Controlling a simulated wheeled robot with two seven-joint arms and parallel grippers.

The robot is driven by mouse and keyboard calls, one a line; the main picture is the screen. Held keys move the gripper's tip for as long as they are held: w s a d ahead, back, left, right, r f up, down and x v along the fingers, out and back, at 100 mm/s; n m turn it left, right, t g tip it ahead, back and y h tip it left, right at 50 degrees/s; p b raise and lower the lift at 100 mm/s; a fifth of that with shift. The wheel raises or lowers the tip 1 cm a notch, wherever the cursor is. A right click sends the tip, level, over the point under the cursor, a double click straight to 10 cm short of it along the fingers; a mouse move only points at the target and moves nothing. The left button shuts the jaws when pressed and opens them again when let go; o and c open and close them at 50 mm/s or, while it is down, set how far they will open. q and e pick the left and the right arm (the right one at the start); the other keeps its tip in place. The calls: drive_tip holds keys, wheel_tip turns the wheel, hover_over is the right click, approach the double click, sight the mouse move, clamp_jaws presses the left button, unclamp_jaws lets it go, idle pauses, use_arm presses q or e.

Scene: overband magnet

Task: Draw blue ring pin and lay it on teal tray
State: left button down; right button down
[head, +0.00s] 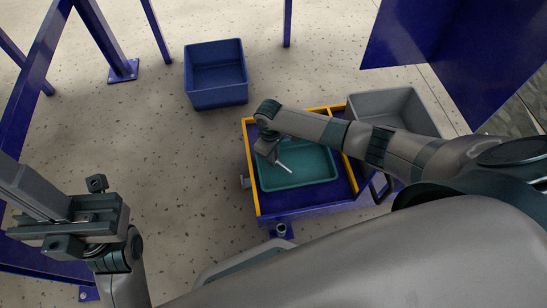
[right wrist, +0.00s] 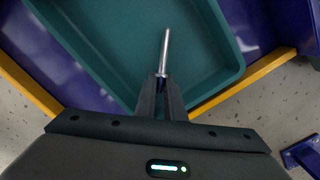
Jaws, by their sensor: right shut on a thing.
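The pin (right wrist: 165,52) is a slim silver rod with a bit of dark blue where it meets the fingertips. It also shows in the head view (head: 285,167). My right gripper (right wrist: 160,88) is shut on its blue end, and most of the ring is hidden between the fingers. The rod points away from the fingers, over the teal tray (right wrist: 205,85). In the head view the right gripper (head: 271,156) is over the tray's left part. I cannot tell whether the pin touches the tray floor. My left gripper (head: 75,225) is at the far left, its jaws unclear.
The teal tray (head: 320,180) sits in a blue cart top with a yellow rim (head: 249,160). A grey bin (head: 420,105) stands behind it at right. An empty blue bin (head: 215,90) is on the floor at the back. Blue posts (head: 100,40) stand at left.

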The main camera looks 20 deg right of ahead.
drive_tip(key=c, duration=2.4)
unclamp_jaws()
drive_tip(key=shift+c, duration=0.2)
drive_tip(key=shift+f, duration=0.1)
drive_tip(key=shift+w+f+g+h+b, duration=0.1)
drive_tip(key=shift+f+g+h+b, duration=0.2)
drive_tip(key=shift+g, duration=0.2)
drive_tip(key=shift+f, duration=0.15)
drive_tip(key=o, duration=0.7)
drive_tip(key=shift+f, duration=0.1)
